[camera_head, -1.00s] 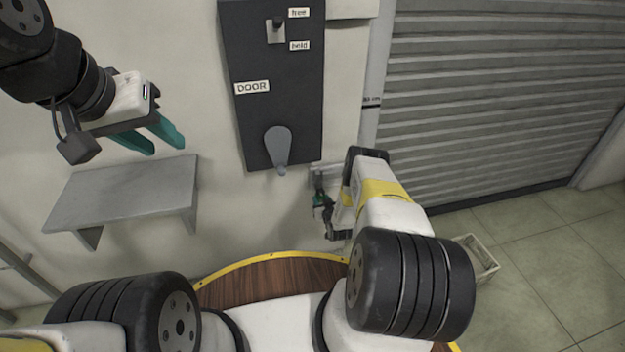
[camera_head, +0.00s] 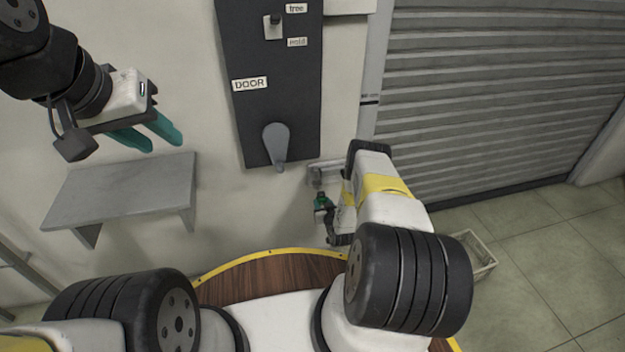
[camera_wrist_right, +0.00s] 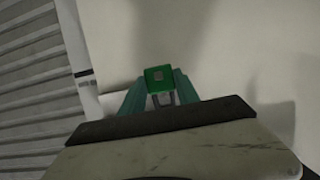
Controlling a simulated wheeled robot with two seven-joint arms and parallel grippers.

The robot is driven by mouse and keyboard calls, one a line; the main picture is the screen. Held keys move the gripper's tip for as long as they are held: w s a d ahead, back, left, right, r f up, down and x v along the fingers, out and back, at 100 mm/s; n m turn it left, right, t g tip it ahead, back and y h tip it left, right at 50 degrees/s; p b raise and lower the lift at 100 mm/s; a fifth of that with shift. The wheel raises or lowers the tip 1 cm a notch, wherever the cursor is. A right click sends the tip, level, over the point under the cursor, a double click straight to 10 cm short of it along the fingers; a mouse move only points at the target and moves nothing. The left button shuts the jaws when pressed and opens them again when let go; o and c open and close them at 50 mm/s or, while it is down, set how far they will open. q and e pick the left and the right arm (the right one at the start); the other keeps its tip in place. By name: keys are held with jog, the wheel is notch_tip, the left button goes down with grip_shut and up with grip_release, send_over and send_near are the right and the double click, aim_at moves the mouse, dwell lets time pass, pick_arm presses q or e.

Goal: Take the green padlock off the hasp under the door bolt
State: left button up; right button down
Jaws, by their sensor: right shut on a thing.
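The green padlock (camera_head: 320,201) hangs in my right gripper (camera_head: 327,212), below the door bolt and hasp (camera_head: 325,172). In the right wrist view the padlock (camera_wrist_right: 159,76) sits between the two teal fingers, with its grey shackle partly visible and plain wall behind it. A small gap seems to show between the padlock and the hasp in the head view; the hasp is partly hidden by my right arm. My left gripper (camera_head: 164,147) is open and empty, above the grey shelf at the left.
A dark door panel (camera_head: 250,130) with a grey lever (camera_head: 276,144) is on the wall above. A grey shelf (camera_head: 120,195) juts out at the left. A roller shutter (camera_head: 490,90) is at the right. A pale crate (camera_head: 478,252) stands on the floor behind my right arm.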

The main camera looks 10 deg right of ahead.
jog(key=shift+s+d, duration=0.1)
jog(key=shift+s, duration=1)
